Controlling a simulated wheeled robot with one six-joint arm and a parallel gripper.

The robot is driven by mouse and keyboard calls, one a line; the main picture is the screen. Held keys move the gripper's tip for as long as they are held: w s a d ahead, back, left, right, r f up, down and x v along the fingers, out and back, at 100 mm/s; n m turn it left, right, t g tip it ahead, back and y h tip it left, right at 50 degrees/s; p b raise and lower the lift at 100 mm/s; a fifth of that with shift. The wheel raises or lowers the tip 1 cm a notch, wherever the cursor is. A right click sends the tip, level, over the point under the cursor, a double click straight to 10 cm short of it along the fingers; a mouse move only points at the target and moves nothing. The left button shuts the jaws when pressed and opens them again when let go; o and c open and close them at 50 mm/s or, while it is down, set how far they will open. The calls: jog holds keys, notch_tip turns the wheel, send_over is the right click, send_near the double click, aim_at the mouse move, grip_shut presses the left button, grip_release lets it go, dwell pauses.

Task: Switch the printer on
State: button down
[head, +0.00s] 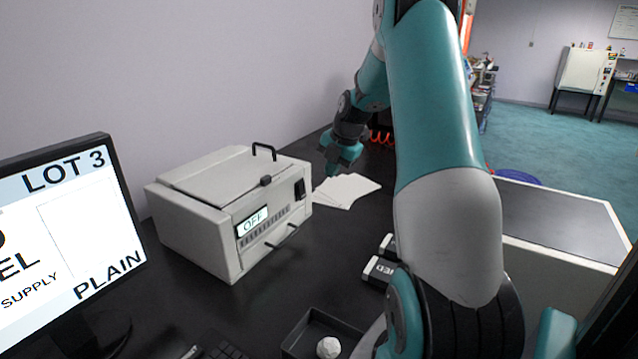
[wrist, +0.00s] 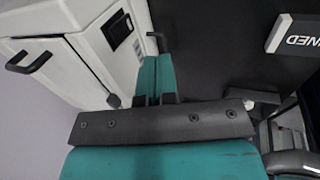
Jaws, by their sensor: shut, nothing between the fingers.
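The printer (head: 205,242) is a pale box on the black desk, with a lid handle on top. Its display (head: 252,221) reads OFF. A black switch (head: 299,188) sits on its front, near the right edge, and a dark panel that looks like it shows in the wrist view (wrist: 117,28). My gripper (head: 333,173) is shut and empty, just to the right of the printer's far right corner, above some paper sheets. In the wrist view the closed teal fingers (wrist: 157,65) point up the picture beside the printer (wrist: 85,50), apparently apart from the switch.
White paper sheets (head: 348,189) lie right of the printer. A monitor (head: 70,225) reading LOT 3 PLAIN stands at the left. A dark tray (head: 308,329) holds a white lump (head: 328,347). Dark labelled blocks (head: 380,268) lie near my arm. Desk between printer and tray is clear.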

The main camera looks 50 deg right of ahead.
aim_at(302, 191)
jog(key=w+a+f+p, duration=0.1)
jog(key=w+f+p, duration=0.2)
jog(key=w+f, duration=0.4)
notch_tip(302, 191, down, 2)
jog(key=shift+f, duration=0.25)
jog(key=shift+s, duration=0.1)
jog(key=shift+w+a+t+b, duration=0.1)
jog(key=shift+w+t+b, duration=0.25)
jog(key=shift+b, duration=0.5)
jog(key=shift+r+p, duration=0.3)
jog(key=shift+r, duration=0.45)
